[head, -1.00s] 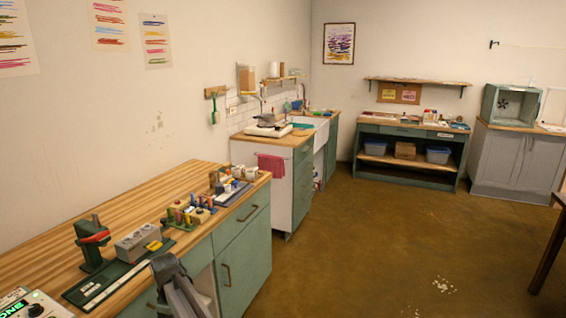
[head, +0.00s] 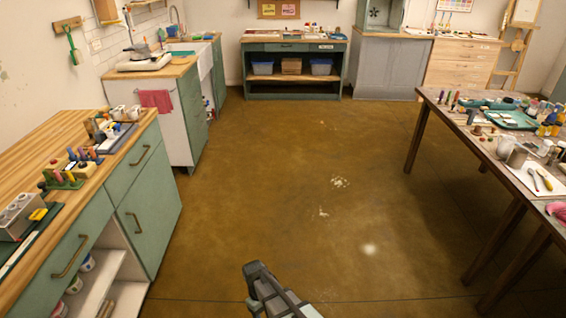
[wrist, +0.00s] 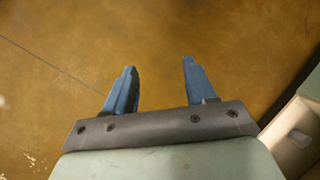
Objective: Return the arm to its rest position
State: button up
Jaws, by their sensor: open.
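My gripper (wrist: 159,78) shows in the wrist view with its two blue fingers spread apart. Nothing is between them, and only brown floor lies behind. In the head view part of my arm shows at the bottom middle, over open floor between the green counter and the dark table. The fingertips cannot be made out clearly there.
A green counter (head: 147,210) with a wooden top stands at left, holding racks and a grey block. A dark wooden table (head: 480,140) crowded with jars and a green tray (head: 508,118) stands at right. The floor (head: 290,190) between them is clear.

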jog(key=s+d+f+m+g+y, duration=0.1)
jog(key=s+d+f+m, duration=0.2)
jog(key=s+d, duration=0.8)
jog(key=s+d+f+m+g+y, duration=0.1)
jog(key=s+d+f+m, duration=0.2)
jog(key=s+d, duration=0.9)
jog(key=s+m, duration=0.1)
jog(key=m, duration=0.2)
jog(key=shift+s+d+f+g, duration=0.2)
jog(key=shift+g, duration=0.2)
